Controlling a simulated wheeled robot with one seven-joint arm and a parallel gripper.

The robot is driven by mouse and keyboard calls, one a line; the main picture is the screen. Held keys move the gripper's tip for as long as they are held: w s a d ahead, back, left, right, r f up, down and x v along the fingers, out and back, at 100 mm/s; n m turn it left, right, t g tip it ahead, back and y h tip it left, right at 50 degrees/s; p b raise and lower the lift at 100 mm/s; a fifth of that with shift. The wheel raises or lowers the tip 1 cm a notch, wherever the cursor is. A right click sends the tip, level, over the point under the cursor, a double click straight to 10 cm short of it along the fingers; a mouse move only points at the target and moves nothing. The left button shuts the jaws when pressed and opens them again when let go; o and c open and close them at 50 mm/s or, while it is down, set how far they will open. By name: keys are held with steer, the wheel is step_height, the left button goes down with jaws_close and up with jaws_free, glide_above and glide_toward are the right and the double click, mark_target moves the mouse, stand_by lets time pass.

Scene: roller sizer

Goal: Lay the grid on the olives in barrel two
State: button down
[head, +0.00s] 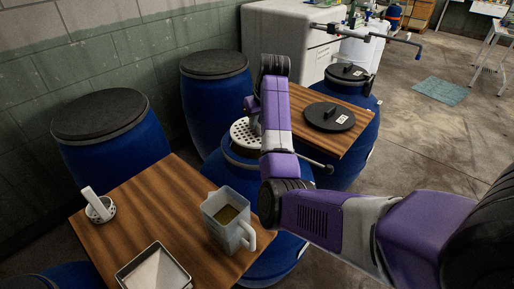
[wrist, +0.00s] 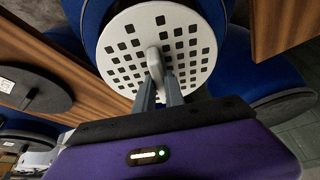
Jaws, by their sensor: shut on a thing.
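The grid is a round white plate with dark square holes and a raised grip in its middle. It shows in the wrist view (wrist: 122,38) and partly in the head view (head: 241,134), where my arm hides much of it. My gripper (wrist: 158,80) is shut on the grid's grip. The grid is over the mouth of an open blue barrel (head: 235,165) between the two wooden boards. I cannot tell whether it touches anything below. The olives are hidden. No barrel number is readable.
A jug with brown contents (head: 228,215), a white-handled tool (head: 97,206) and a white tray (head: 153,270) are on the near wooden board (head: 150,205). A black lid (head: 328,117) lies on the far board. Closed blue barrels (head: 110,145) line the wall.

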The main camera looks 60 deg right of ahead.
step_height(320, 180, down, 12)
steer(key=shift+r+p, duration=0.2)
steer(key=shift+p, duration=0.1)
steer(key=shift+f, duration=0.1)
steer(key=c, duration=1.4)
jaws_free()
steer(key=v, duration=1.2)
steer(key=shift+w, duration=0.1)
